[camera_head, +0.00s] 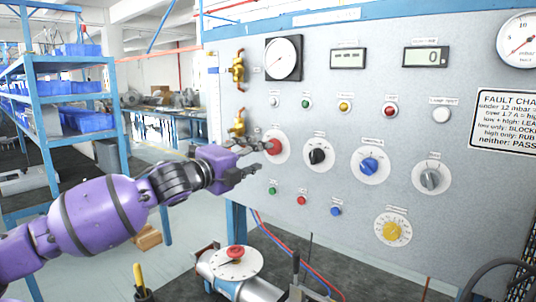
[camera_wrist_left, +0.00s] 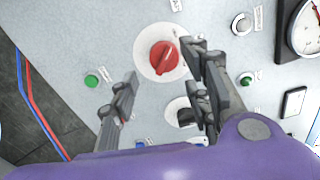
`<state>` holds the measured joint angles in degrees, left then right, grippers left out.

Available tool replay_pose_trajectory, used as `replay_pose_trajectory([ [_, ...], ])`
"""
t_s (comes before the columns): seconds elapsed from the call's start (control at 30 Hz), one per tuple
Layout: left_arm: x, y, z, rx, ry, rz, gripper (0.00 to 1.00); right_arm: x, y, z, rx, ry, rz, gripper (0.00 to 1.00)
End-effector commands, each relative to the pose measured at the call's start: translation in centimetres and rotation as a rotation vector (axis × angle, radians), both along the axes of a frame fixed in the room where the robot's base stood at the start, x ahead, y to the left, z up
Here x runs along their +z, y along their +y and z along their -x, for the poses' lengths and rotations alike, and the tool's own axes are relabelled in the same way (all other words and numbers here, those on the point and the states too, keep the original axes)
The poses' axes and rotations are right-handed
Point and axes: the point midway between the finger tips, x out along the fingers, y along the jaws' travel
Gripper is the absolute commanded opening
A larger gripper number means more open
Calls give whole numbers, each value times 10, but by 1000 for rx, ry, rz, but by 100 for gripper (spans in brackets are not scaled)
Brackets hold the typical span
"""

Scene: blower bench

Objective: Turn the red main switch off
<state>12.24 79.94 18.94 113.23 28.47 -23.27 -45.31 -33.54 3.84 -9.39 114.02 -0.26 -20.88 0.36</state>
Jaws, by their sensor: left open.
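The red main switch (camera_head: 274,146) is a red knob on a round white plate on the upright grey panel, left of the black knob. In the left wrist view the red knob (camera_wrist_left: 164,57) lies ahead of the fingers, nearer the right one. My left gripper (camera_head: 256,158) is in front of the panel at the switch's left, its fingers spread. In the wrist view the open left gripper (camera_wrist_left: 160,85) has nothing between its fingers. Whether a finger touches the knob cannot be told. My right gripper is not in view.
Beside the switch are a black knob (camera_head: 318,155), a blue knob (camera_head: 369,166) and a grey knob (camera_head: 431,179). A green button (camera_head: 272,190) sits below it. Brass valves (camera_head: 238,122) are at the panel's left edge.

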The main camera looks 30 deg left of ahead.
Motion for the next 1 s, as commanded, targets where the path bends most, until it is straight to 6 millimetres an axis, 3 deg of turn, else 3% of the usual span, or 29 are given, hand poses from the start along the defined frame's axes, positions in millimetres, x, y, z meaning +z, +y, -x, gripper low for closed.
replay_pose_trajectory([
  [0.4,0,-3,-47,1,-2,3,44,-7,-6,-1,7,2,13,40],
  [0.87,0,-4,-55,1,0,2,44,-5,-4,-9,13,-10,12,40],
  [1.0,0,-4,-55,1,0,2,27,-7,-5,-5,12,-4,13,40],
])
